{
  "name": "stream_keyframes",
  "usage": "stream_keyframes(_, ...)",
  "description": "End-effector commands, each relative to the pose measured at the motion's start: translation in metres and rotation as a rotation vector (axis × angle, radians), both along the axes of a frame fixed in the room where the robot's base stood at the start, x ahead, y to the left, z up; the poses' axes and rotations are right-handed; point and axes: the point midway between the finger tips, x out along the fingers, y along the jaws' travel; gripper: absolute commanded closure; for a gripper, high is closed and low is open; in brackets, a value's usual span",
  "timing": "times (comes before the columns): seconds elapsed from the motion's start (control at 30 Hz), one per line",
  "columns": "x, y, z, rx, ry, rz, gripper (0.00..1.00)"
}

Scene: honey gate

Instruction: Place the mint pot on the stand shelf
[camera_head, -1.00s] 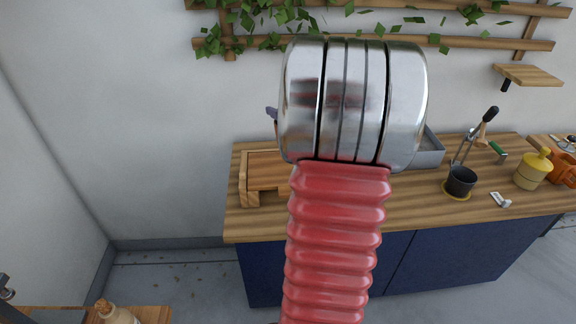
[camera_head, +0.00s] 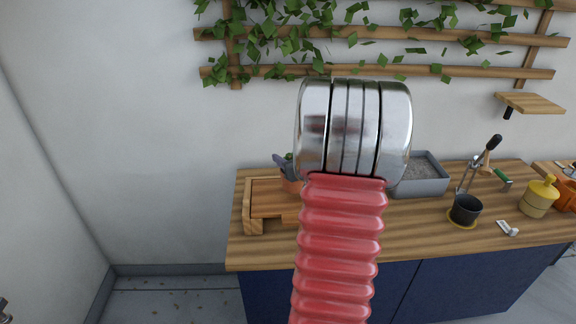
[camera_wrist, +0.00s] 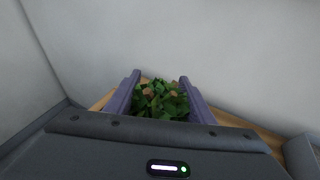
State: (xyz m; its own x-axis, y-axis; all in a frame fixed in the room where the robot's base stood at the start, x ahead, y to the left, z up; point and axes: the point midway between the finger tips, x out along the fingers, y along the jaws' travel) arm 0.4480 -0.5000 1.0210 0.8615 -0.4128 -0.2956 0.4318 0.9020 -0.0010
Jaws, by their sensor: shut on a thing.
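The mint's green leaves (camera_wrist: 160,102) fill the gap between the two purple fingers of my gripper (camera_wrist: 159,79) in the wrist view. My gripper is shut on the mint pot. In the head view a bit of the terracotta mint pot (camera_head: 291,184) shows left of my red arm, with a purple finger above it; the arm hides the rest. A low wooden stand (camera_head: 268,196) with a flat shelf is on the left end of the worktop. The pot appears at the stand's right side in this view; I cannot tell whether it touches.
The wooden worktop (camera_head: 400,232) holds a grey tray (camera_head: 421,187), a black pot (camera_head: 465,208) on a yellow saucer, and a yellow can (camera_head: 538,197). A small wall shelf (camera_head: 530,103) is at right. A trellis with ivy (camera_head: 290,35) hangs above.

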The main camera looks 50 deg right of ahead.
Motion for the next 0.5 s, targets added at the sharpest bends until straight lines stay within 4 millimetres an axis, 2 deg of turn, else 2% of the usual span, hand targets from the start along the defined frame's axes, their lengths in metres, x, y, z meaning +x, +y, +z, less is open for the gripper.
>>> stream_keyframes(0.2,0.000,-0.001,-0.025,0.002,-0.001,-0.002,0.87)
stream_keyframes(0.5,-0.001,-0.001,-0.028,-0.001,-0.002,-0.002,0.87)
